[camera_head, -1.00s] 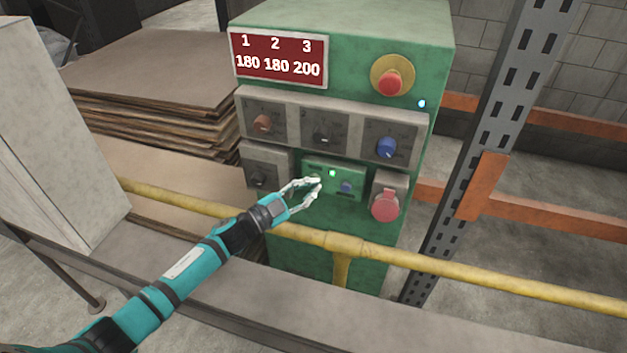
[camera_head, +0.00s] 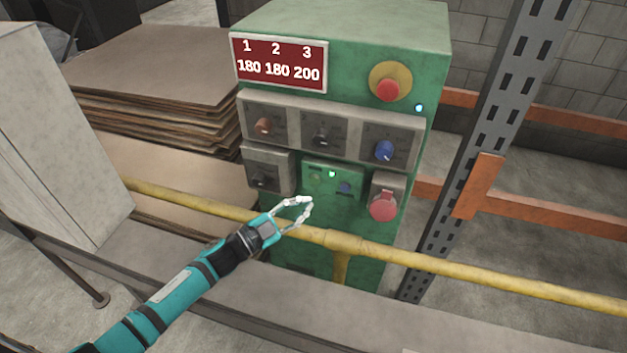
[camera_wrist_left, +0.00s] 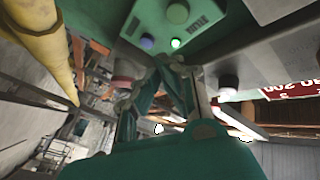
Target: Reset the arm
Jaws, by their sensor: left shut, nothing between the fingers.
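My left arm, teal with black joints, comes in from the lower left in the head view. Its gripper (camera_head: 308,205) is shut and empty, just in front of the green control box (camera_head: 345,240) and close above the yellow rail. The small green button panel (camera_head: 332,180) with a lit green light and a blue button (camera_head: 344,187) is above the fingertips, apart from them. In the left wrist view the fingers (camera_wrist_left: 172,62) come together below the lit light (camera_wrist_left: 176,43). My right gripper is out of view.
A yellow rail (camera_head: 440,262) crosses in front of the box. A grey cabinet (camera_head: 60,140) stands left. A perforated metal post (camera_head: 490,130) stands right.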

